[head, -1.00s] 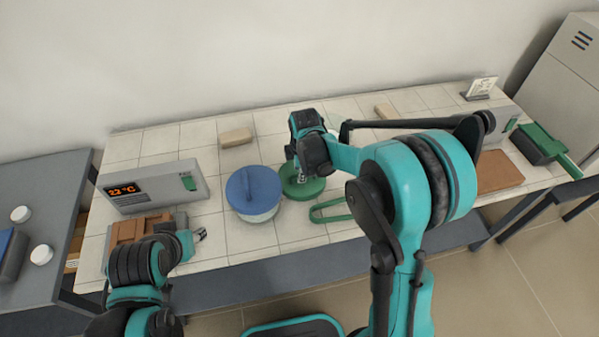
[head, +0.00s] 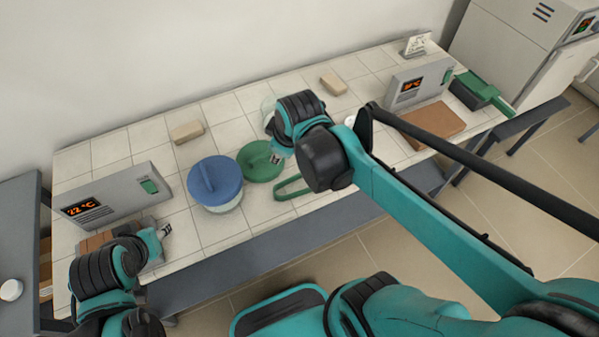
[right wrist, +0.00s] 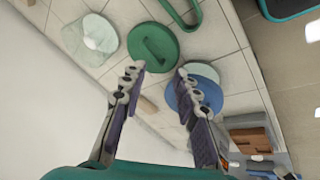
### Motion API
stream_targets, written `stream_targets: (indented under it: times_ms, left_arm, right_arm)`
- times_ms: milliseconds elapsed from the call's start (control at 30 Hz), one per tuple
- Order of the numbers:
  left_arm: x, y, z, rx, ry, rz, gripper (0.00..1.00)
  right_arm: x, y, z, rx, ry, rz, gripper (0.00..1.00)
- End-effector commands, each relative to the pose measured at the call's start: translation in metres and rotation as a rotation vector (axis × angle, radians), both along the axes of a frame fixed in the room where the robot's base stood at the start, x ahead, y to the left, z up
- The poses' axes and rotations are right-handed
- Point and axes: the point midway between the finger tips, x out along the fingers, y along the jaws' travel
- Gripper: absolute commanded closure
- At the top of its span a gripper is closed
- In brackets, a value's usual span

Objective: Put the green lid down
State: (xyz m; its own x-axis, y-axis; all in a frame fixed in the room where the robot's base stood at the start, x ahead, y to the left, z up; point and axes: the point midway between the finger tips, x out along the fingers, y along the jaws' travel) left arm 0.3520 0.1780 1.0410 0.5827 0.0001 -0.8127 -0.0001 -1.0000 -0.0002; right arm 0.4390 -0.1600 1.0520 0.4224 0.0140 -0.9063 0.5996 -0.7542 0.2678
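The green lid (head: 257,161) lies on the white tiled bench, right of the blue-lidded jar (head: 215,184). In the right wrist view the green lid (right wrist: 153,47) lies flat with its bar handle up, beside an uncovered clear glass jar (right wrist: 90,38). My right gripper (right wrist: 158,72) is open and empty, its fingers apart and clear of the lid. In the head view this gripper (head: 276,157) is partly hidden by its own wrist, which also covers part of the glass jar. My left gripper (head: 165,231) hangs near the front left of the bench; its finger gap is too small to judge.
A green loop-shaped tool (head: 292,188) lies right of the lid. A grey controller (head: 117,195) stands at left, another (head: 420,84) at right. Pale blocks (head: 187,132) lie at the back.

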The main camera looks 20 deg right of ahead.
Motion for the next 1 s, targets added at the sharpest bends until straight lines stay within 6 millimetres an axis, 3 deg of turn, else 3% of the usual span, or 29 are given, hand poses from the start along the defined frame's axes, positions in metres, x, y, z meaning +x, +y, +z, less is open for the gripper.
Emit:
stream_targets:
  times_ms: [33,100,300,500,1000]
  left_arm:
    - [0.0,0.0,0.0,0.0,0.0,0.0,0.6]
    - [0.0,0.0,0.0,0.0,0.0,0.0,0.6]
    - [0.0,0.0,0.0,0.0,0.0,0.0,0.6]
    - [0.0,0.0,0.0,0.0,0.0,0.0,0.6]
    - [0.0,0.0,0.0,0.0,0.0,0.0,0.6]
  right_arm:
    - [-0.019,-0.004,0.001,0.046,-0.028,-0.098,0.69]
    - [-0.04,-0.009,0.001,0.118,-0.067,-0.242,0.69]
    - [-0.077,-0.017,-0.007,0.288,-0.148,-0.531,0.69]
    - [-0.087,-0.019,-0.011,0.352,-0.174,-0.627,0.69]
    - [-0.087,-0.018,-0.011,0.351,-0.173,-0.627,0.69]
